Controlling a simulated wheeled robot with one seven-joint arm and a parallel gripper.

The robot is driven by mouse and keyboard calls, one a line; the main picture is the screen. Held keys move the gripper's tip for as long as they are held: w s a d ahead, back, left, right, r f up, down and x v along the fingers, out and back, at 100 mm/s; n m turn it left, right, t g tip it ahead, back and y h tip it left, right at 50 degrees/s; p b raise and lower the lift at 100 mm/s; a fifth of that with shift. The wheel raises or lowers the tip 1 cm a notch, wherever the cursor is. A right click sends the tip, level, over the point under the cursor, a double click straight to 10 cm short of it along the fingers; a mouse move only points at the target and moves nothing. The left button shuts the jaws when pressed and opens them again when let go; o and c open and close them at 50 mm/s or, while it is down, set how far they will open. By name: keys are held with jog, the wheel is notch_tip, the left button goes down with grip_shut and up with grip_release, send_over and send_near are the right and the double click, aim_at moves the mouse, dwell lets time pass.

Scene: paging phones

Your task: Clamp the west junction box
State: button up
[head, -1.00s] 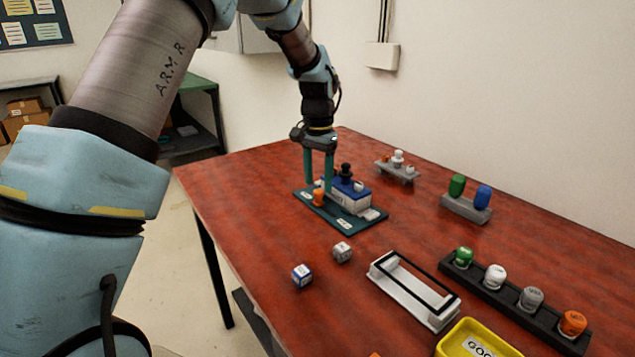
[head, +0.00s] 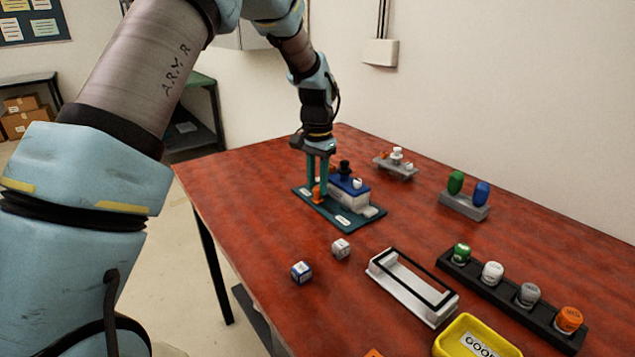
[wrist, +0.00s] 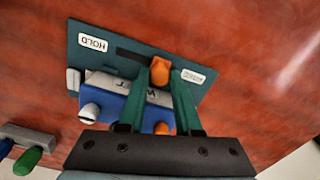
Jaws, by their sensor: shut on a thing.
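The junction box (head: 350,190), blue on top with a pale side, sits on a dark teal base plate (head: 350,221) on the table. In the wrist view the box (wrist: 120,104) shows a partly hidden label starting with W. An orange handle (head: 316,197) stands on the plate beside the box; it also shows in the wrist view (wrist: 160,70), at one end of a dark slot running toward the HOLD label (wrist: 93,43). A second label (wrist: 193,76) is by the handle, too small to read. My gripper (head: 318,188) points down, its teal fingers shut on the orange handle.
A grey stand (head: 396,170) with small knobs and a holder (head: 464,207) with green and blue pieces are behind. A white tray with a black frame (head: 412,291), a black rack (head: 508,298), a yellow bin (head: 478,340) and two small cubes (head: 302,272) are nearer. Table left of the plate is clear.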

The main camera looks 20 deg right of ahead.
grip_shut()
dwell(0.7)
jog(key=shift+s+d, duration=0.2)
jog(key=shift+s, duration=0.6)
jog(key=shift+s+d, duration=0.15)
jog(key=shift+s, duration=0.65)
jog(key=shift+s+d, duration=0.2)
jog(key=shift+s, duration=0.6)
jog(key=o, duration=0.9)
grip_release()
notch_tip(320, 180, up, 11)
jog(key=shift+f+b, duration=0.1)
jog(key=shift+b, duration=1.05)
